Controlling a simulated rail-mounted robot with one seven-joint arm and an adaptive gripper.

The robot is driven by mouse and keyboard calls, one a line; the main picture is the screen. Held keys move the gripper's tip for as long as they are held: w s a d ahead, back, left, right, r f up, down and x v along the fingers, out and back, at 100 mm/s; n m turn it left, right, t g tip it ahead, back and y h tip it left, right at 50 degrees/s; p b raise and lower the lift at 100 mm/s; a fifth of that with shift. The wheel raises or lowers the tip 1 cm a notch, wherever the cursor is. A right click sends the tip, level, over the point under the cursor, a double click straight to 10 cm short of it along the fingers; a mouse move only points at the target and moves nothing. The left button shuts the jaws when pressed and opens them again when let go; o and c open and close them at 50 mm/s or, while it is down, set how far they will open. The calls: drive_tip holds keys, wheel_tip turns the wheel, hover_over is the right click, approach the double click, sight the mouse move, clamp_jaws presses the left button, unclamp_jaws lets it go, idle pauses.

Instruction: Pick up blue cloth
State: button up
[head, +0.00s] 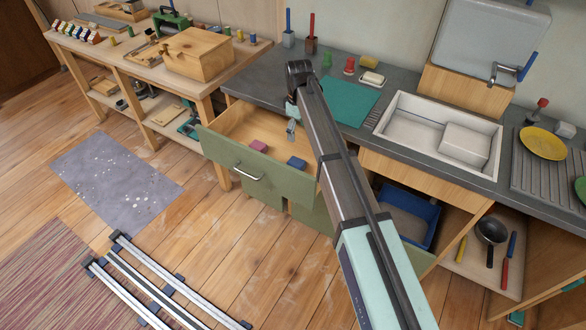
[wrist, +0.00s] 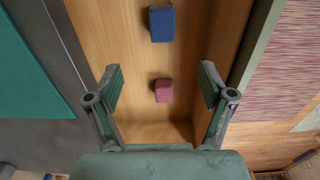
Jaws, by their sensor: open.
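The blue cloth (head: 297,163), a small folded block, lies in the open wooden drawer (head: 226,124). In the wrist view the blue cloth (wrist: 161,24) is near the top edge, beyond my fingertips. A maroon cloth (head: 258,147) lies in the same drawer, to the left of the blue one in the head view. In the wrist view the maroon cloth (wrist: 162,91) shows between my fingers. My gripper (wrist: 160,78) is open and empty, facing down over the drawer. In the head view my gripper (head: 291,130) is partly hidden by my arm, above the drawer.
The green drawer front (head: 233,163) and its side walls border the space around the cloths. The grey counter (head: 262,83) with a teal mat (head: 349,101) lies behind. A sink (head: 405,125) and yellow plate (head: 543,143) are to the right. A blue bin (head: 425,215) stands below.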

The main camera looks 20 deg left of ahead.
drive_tip(key=p, duration=0.3)
approach(297, 162)
drive_tip(key=f, duration=0.5)
drive_tip(key=shift+w, duration=0.3)
drive_tip(key=shift+s+f+p, duration=0.2)
drive_tip(key=shift+f+p, duration=0.75)
drive_tip(key=shift+f, duration=1.75)
drive_tip(key=c, duration=1.1)
